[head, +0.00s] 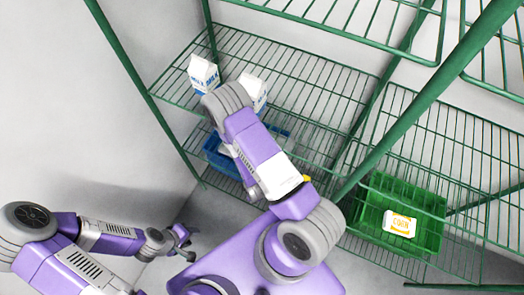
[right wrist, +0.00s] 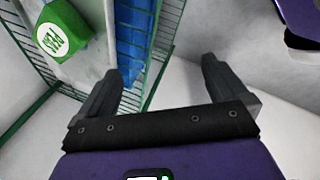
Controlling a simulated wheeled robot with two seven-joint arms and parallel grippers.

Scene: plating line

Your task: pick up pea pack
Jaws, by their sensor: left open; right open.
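The green pea pack (right wrist: 62,32), with a round white label, shows at the upper left of the right wrist view. I cannot make it out in the head view. My right gripper (right wrist: 160,78) is open, with nothing between its two dark fingers; the pack lies beyond and left of them, apart from them. In the head view my right arm reaches to the shelf and hides this gripper. My left gripper (head: 187,243) is open and empty, low in the head view, away from the shelves.
A green wire rack holds milk cartons (head: 203,75) on an upper shelf. A blue crate (head: 222,160) is partly hidden behind my right arm; blue also shows in the right wrist view (right wrist: 131,45). A green crate (head: 432,205) at right holds a corn pack (head: 399,223). Rack posts stand close by.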

